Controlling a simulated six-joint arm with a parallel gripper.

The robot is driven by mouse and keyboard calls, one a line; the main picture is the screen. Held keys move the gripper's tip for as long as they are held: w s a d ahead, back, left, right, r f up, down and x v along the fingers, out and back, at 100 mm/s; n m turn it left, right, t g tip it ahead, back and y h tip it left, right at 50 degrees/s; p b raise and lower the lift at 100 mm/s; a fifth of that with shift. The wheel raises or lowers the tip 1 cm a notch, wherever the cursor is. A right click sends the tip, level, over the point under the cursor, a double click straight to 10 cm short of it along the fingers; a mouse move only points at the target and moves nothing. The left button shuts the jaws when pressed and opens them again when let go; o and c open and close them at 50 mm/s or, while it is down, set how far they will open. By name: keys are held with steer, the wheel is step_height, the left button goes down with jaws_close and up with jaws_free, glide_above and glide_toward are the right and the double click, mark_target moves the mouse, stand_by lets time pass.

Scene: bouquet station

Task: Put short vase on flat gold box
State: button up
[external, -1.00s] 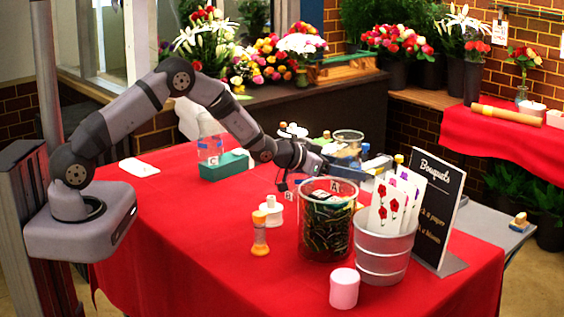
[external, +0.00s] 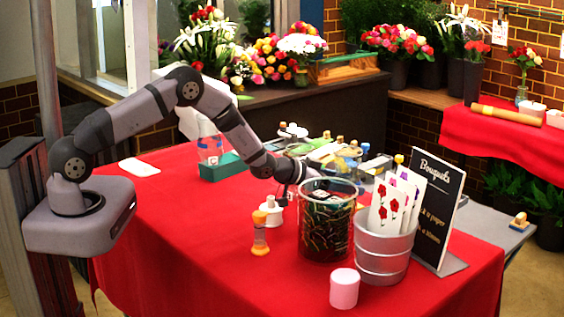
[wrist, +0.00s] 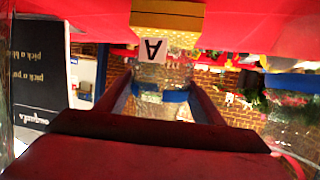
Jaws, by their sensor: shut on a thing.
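In the wrist view, which is upside down, my gripper (wrist: 162,88) is shut on a clear glass short vase (wrist: 160,74) with a blue band (wrist: 176,96). The flat gold box (wrist: 168,18) with a white "A" tag (wrist: 152,50) is right by the vase's base. The tag partly covers where they meet, so I cannot tell if they touch. In the external view my gripper (external: 298,176) is low behind the large glass jar, which hides its fingertips, the held vase and the gold box.
The large glass jar (external: 327,232) and a metal bucket (external: 382,258) stand close in front. A green box (external: 222,168) with a glass vase is left.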

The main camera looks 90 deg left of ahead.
steer(key=o, duration=1.6)
steer(key=shift+c, duration=0.2)
steer(key=shift+r+p, duration=0.2)
steer(key=shift+p, duration=0.1)
steer(key=shift+s, duration=0.2)
steer(key=b+v, duration=0.4)
steer(key=v, duration=0.7)
steer(key=shift+s, duration=0.35)
steer(key=shift+w+d+r, duration=0.1)
steer(key=shift+d, duration=0.1)
